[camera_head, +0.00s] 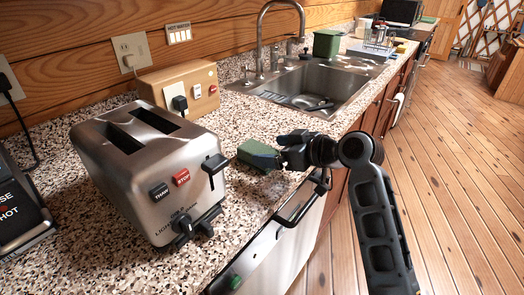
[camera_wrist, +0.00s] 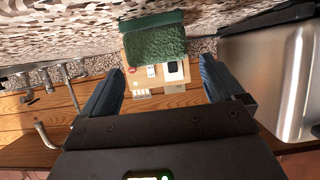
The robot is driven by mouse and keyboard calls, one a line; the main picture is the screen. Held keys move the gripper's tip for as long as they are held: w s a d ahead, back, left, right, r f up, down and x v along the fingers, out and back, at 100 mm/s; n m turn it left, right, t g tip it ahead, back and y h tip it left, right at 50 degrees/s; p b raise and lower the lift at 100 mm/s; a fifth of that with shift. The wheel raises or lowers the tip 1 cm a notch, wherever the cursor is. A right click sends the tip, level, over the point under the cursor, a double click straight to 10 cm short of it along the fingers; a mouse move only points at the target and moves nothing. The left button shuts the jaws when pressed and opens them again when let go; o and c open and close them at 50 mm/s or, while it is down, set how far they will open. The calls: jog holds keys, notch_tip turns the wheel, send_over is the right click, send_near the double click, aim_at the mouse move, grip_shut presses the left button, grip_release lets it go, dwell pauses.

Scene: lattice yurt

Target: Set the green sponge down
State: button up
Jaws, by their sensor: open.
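The green sponge (camera_head: 258,154) is on the speckled countertop (camera_head: 240,190), near its front edge and to the right of the toaster. In the wrist view the sponge (camera_wrist: 155,40) shows a rough green face and a smoother dark green band, just beyond my fingertips. My gripper (camera_head: 284,150) is low over the counter at the sponge's right end. In the wrist view my gripper (camera_wrist: 161,66) is open, with a finger to each side and nothing held between them. From the head view I cannot see the fingers clearly against the sponge.
A steel toaster (camera_head: 150,170) stands close to the left of the sponge. A wooden box with a socket (camera_head: 180,88) is against the wall behind. The sink (camera_head: 315,85) with its tap (camera_head: 262,40) lies beyond. A dark handle (camera_head: 303,203) runs below the counter edge.

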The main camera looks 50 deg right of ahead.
aim_at(267, 152)
jog(key=v, duration=0.6)
jog(key=shift+b, duration=0.3)
jog(key=shift+a+f+b, duration=0.1)
jog(key=shift+f+b, duration=0.15)
jog(key=shift+b, duration=0.2)
jog(key=shift+w+a+f+b, duration=0.15)
jog(key=shift+w+f+b, duration=0.5)
jog(key=shift+b, duration=0.5)
jog(key=shift+w+a+b, duration=0.1)
jog(key=shift+w+b, duration=0.2)
jog(key=shift+w, duration=0.1)
jog(key=shift+x, duration=1)
jog(key=x, duration=0.5)
jog(key=shift+w+d+f+p, duration=0.1)
jog(key=shift+w+d+p, duration=0.15)
jog(key=shift+w+p, duration=0.15)
jog(key=c, duration=1.1)
